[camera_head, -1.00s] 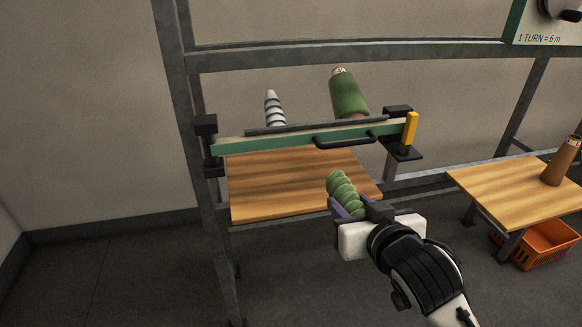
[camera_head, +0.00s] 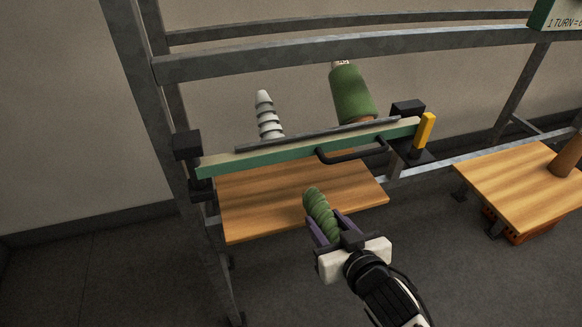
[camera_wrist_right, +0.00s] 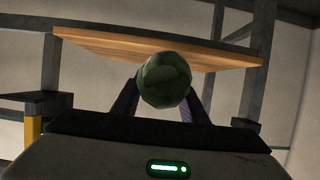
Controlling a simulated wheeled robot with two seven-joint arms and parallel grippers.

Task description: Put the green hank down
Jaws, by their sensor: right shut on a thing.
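The green hank (camera_head: 320,214) is a twisted roll held in my right gripper (camera_head: 325,230) in the head view. The gripper is shut on it, with a purple finger on each side. The hank sticks up past the fingers, in front of a wooden shelf (camera_head: 250,213) in the gantry. In the right wrist view the hank (camera_wrist_right: 166,80) shows end-on between the fingers, with the underside of a wooden board (camera_wrist_right: 105,42) behind and above it. I cannot tell whether the hank touches the shelf. My left gripper is not in view.
A second wooden table (camera_head: 505,185) stands right, bearing a brown cone (camera_head: 570,155).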

